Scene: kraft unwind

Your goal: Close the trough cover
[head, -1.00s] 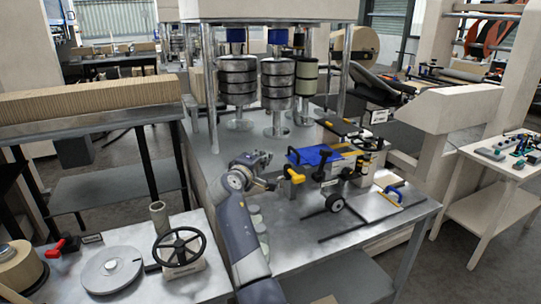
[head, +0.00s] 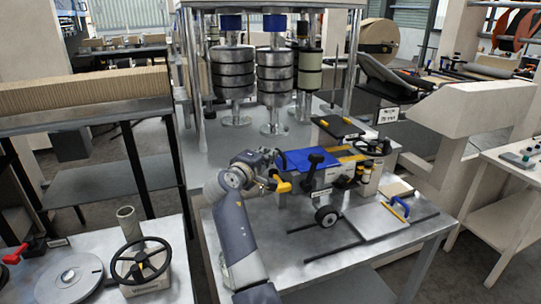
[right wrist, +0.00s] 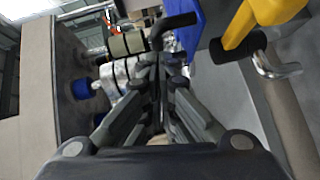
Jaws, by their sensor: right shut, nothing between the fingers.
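The blue trough cover (head: 300,160) lies flat-looking on top of the labelled trough unit on the metal table in the head view. A yellow handle (head: 283,184) sticks out at its left front. My right gripper (head: 276,168) is shut and empty, just left of the blue cover and close above the yellow handle; I cannot tell whether it touches. In the right wrist view its fingers (right wrist: 160,72) are together, with a black bar end beyond them. The blue part (right wrist: 190,28) and the yellow handle (right wrist: 250,24) are on the right there. My left gripper is not in view.
A small black wheel (head: 326,215) is in front of the trough unit. Stacked metal rollers (head: 280,75) stand behind. A black handwheel (head: 142,262) stands on the left table.

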